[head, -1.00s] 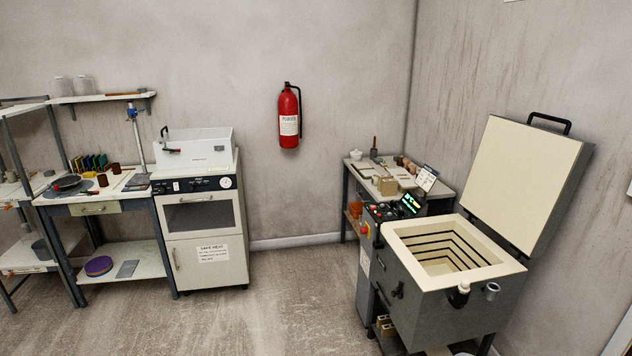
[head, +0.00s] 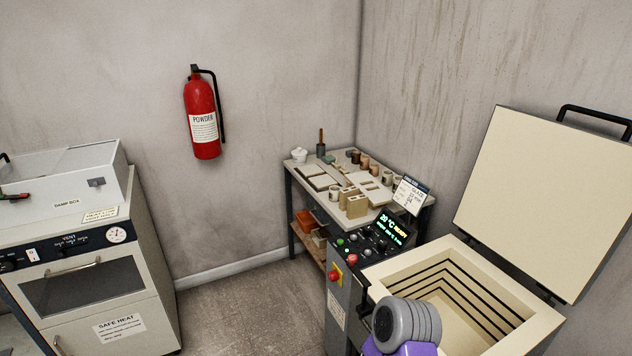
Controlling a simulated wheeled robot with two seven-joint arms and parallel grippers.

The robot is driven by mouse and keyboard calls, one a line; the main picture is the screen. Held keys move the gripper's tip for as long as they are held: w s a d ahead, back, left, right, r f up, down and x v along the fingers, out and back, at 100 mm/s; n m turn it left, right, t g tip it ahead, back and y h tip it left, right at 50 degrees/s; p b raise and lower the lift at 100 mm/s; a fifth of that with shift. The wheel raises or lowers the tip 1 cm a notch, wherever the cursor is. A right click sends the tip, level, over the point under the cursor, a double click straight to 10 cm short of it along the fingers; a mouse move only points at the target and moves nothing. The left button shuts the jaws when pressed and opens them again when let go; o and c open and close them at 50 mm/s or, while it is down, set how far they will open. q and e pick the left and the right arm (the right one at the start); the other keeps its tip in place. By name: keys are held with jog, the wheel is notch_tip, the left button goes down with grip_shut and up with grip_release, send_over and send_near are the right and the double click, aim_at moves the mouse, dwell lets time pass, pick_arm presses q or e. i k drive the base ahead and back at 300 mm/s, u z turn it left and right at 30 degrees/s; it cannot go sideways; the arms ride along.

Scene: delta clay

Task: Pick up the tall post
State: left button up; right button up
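A back table (head: 303,184) in the corner holds several small pieces. Two beige upright blocks (head: 357,206) stand close together near its front edge and look like kiln posts. Smaller cylinders (head: 365,162) stand along its back right side. I cannot tell for sure which piece is the tall post. Part of an arm of mine, grey and purple, shows at the bottom edge in front of the kiln. Neither gripper's fingers are in view.
An open kiln (head: 500,268), its lid (head: 545,190) raised, stands at the right, with a control panel (head: 380,240) between it and the table. A white cabinet (head: 95,300) stands at the left. Bare floor (head: 250,310) lies between. A fire extinguisher (head: 202,120) hangs on the wall.

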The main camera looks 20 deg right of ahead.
aim_at(357, 204)
jog(key=i, duration=3.25)
jog(key=z, duration=2.15)
